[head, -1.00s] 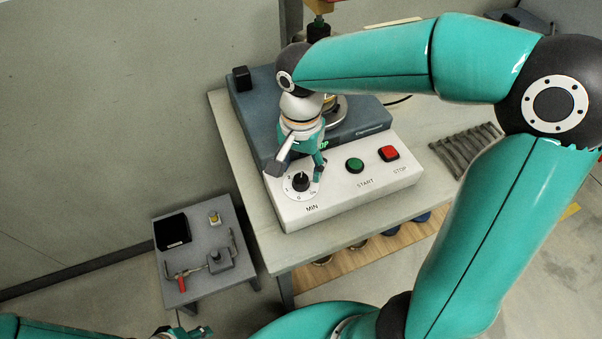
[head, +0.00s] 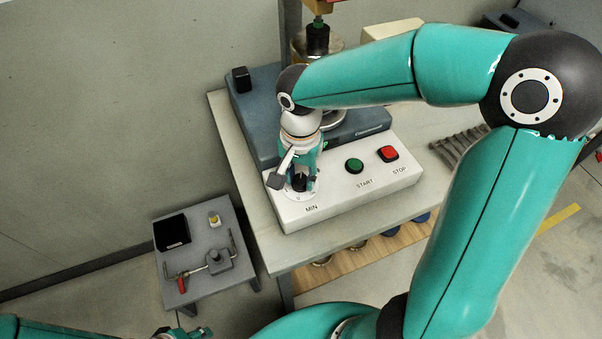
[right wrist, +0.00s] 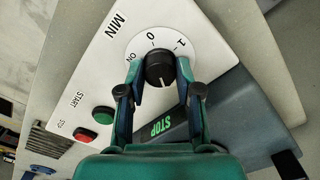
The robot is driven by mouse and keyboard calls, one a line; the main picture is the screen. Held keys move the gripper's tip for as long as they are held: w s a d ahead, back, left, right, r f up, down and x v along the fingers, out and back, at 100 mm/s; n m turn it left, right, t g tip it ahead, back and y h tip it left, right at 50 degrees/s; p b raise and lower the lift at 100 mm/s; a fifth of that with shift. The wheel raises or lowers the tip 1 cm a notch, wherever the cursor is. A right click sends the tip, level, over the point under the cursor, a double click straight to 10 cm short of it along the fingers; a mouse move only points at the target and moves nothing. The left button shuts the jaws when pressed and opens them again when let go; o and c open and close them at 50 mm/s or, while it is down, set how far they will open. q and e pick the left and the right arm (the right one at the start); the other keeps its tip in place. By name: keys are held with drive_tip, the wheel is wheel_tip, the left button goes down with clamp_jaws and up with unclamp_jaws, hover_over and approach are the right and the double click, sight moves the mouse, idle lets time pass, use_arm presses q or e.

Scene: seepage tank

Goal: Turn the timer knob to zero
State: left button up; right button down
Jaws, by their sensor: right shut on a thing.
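The timer knob (head: 299,181) is a black knob on a round white dial at the left end of the white control box (head: 345,200). In the right wrist view the knob (right wrist: 159,68) has a white mark on the side toward my gripper, away from the printed 0 and 1. My right gripper (head: 303,184) points down at the dial, and its fingers (right wrist: 159,72) are shut on the knob from both sides. My left gripper (head: 188,333) is only partly visible at the bottom edge, away from the box, and its opening is unclear.
A green START button (head: 354,166) and a red STOP button (head: 388,153) are on the same box. The blue-grey machine base (head: 255,115) is behind it. A small grey side table (head: 200,262) with a black tray (head: 172,232) and a clamp-like tool is at lower left.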

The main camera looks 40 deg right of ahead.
drive_tip(key=shift+n, duration=0.4)
drive_tip(key=n, duration=0.4)
drive_tip(key=shift+n+b, duration=0.35)
drive_tip(key=shift+n, duration=0.05)
drive_tip(key=n, duration=1.2)
drive_tip(key=shift+r+n, duration=0.1)
drive_tip(key=shift+n, duration=0.2)
drive_tip(key=n+p, duration=0.1)
drive_tip(key=n, duration=0.4)
drive_tip(key=shift+w+n, duration=0.1)
drive_tip(key=shift+n, duration=0.2)
drive_tip(key=c, duration=0.8)
unclamp_jaws()
